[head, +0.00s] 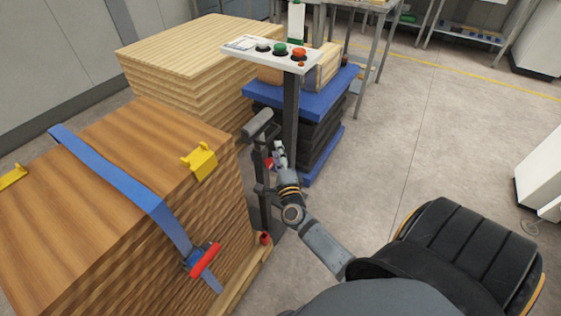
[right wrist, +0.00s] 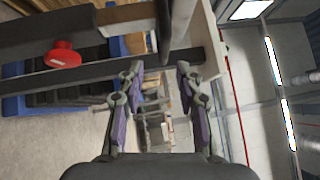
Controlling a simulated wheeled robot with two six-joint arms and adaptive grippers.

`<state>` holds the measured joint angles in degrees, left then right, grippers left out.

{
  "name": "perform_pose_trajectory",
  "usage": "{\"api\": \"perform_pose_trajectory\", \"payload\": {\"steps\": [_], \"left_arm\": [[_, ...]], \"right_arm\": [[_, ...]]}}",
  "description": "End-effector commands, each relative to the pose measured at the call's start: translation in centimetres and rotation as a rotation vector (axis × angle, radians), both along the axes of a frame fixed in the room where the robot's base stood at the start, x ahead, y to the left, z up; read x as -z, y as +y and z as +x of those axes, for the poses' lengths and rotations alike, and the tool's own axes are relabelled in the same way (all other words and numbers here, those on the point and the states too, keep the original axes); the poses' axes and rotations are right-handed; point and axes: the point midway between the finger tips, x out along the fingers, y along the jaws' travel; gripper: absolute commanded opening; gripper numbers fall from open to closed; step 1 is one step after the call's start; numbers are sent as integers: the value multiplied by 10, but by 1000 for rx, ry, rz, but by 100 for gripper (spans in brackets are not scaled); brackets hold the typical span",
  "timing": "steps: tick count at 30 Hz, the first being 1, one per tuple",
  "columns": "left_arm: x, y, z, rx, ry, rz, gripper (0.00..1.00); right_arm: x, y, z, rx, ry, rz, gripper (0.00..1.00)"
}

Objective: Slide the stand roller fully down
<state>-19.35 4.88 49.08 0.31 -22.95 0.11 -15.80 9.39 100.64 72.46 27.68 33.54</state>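The stand roller (head: 258,123) is a grey cylinder on top of a dark upright stand, beside the wood stack's far right corner. A red knob (head: 269,163) sits on its post, below the roller; the knob also shows in the right wrist view (right wrist: 62,55). My right gripper (head: 279,153) is just right of the stand, below roller height. In the right wrist view its fingers (right wrist: 158,75) are apart with nothing visible between them; the stand's post passes above them, apart from them. My left gripper is not in view.
A control panel (head: 270,52) with buttons stands on a dark post (head: 290,115) close behind my right gripper. A blue-topped lift table (head: 320,98) stands behind it. A strapped wood stack (head: 70,200) is on the left. The floor (head: 430,120) to the right is clear.

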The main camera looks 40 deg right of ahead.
Motion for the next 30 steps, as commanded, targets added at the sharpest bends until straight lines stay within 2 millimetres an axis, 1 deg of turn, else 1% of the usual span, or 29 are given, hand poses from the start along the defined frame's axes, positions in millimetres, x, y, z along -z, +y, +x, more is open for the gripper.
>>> {"api": "perform_pose_trajectory", "payload": {"steps": [1, 3, 6, 9, 26, 28, 29, 30], "left_arm": [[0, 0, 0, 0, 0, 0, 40], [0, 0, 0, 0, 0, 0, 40], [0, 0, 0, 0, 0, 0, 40], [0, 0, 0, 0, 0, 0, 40], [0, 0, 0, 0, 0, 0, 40], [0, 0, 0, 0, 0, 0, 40], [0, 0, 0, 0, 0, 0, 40], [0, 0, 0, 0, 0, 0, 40]], "right_arm": [[3, 5, -11, -1, 4, 1, 36], [4, 10, -23, 0, 3, 1, 36], [6, 15, -35, 0, 3, 0, 36], [6, 18, -42, 0, 1, 1, 36], [7, 19, -43, -3, 3, -3, 36], [18, 22, -42, -17, 39, -36, 36], [29, 25, -41, -31, 70, -69, 36], [47, 30, -40, -59, 130, -125, 36]]}}
